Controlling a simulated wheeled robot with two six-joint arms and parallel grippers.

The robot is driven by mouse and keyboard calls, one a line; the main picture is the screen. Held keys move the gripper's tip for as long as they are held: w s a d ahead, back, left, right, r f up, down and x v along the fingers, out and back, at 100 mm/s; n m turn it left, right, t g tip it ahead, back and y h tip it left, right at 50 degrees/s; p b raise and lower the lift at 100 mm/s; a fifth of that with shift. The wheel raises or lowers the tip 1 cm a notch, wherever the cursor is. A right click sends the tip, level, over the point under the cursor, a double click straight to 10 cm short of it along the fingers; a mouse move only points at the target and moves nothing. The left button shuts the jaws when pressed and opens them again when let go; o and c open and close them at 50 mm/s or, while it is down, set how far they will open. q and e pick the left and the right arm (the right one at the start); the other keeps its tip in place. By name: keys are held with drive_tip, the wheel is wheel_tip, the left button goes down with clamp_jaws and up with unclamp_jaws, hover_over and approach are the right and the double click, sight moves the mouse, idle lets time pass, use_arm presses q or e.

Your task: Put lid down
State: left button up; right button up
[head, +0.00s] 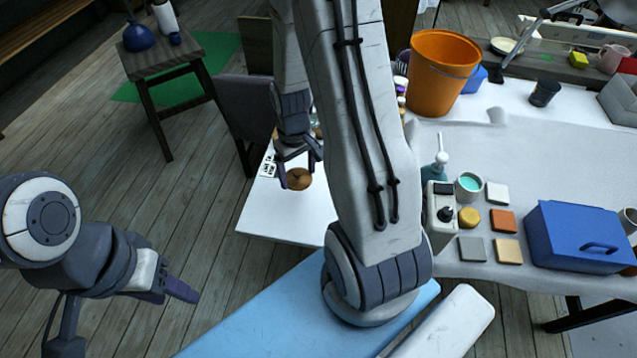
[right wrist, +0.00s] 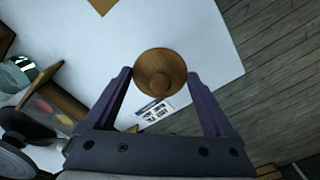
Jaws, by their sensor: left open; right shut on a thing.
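The round brown wooden lid (head: 299,180) has a small knob in its middle. It shows between the purple fingers in the right wrist view (right wrist: 160,70). My right gripper (head: 298,172) is shut on the lid, over the left part of the white table (head: 285,218). I cannot tell whether the lid touches the tabletop. In the right wrist view, bare white tabletop (right wrist: 215,50) surrounds much of the lid. My left gripper (head: 180,290) is open and empty at the lower left, over the floor and away from the table. My right arm hides part of the table.
A small printed card (right wrist: 153,113) lies near the lid. An orange bucket (head: 440,75), a blue box (head: 575,237) and several coloured tiles (head: 503,221) stand to the right of my right arm. A grey chair (head: 243,105) is left of the table.

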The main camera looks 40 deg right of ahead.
drive_tip(key=s+d+r+b, duration=0.3)
drive_tip(key=s+d, duration=0.8)
drive_tip(key=d, duration=0.1)
drive_tip(key=w+a+f, duration=0.1)
drive_tip(key=w+f, duration=0.1)
drive_tip(key=w, duration=0.1)
drive_tip(key=w+a+f, duration=0.2)
drive_tip(key=w, duration=0.2)
drive_tip(key=w+a+f, duration=0.1)
drive_tip(key=w+f, duration=0.1)
drive_tip(key=w, duration=0.1)
drive_tip(key=shift+w+a+f, duration=0.15)
drive_tip(key=shift+f, duration=0.25)
drive_tip(key=shift+m, duration=0.3)
wheel_tip(320, 180, down, 4)
drive_tip(key=shift+w+f, duration=0.1)
